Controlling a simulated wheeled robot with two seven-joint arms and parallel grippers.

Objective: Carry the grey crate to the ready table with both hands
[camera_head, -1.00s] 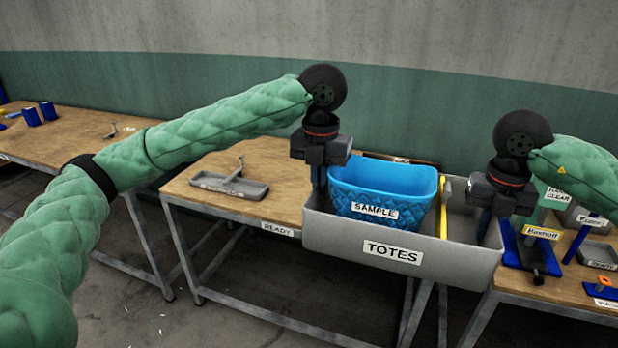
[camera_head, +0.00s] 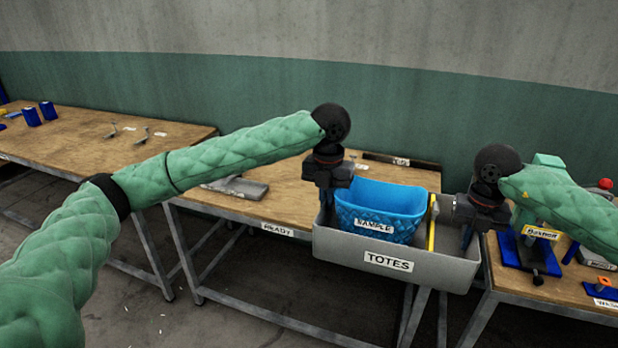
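The grey crate (camera_head: 345,250), labelled TOTES, is between my two grippers at the right end of the ready table (camera_head: 290,195). It looks about level. A blue basket (camera_head: 350,222) labelled SAMPLE and a yellow bar (camera_head: 432,225) are in it. My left gripper (camera_head: 325,208) is at the crate's left end wall and my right gripper (camera_head: 467,238) at its right end wall. Both look closed on the walls, though the fingertips are partly hidden. The crate's front covers part of the table's front edge. I cannot tell whether its underside touches the tabletop.
A grey tray (camera_head: 243,188) lies on the ready table, left of the crate, partly behind my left arm. A second table (camera_head: 90,140) stands at the left. At the right, a table holds a blue fixture (camera_head: 515,255) labelled Boxmoff, close to the crate. A wall runs behind.

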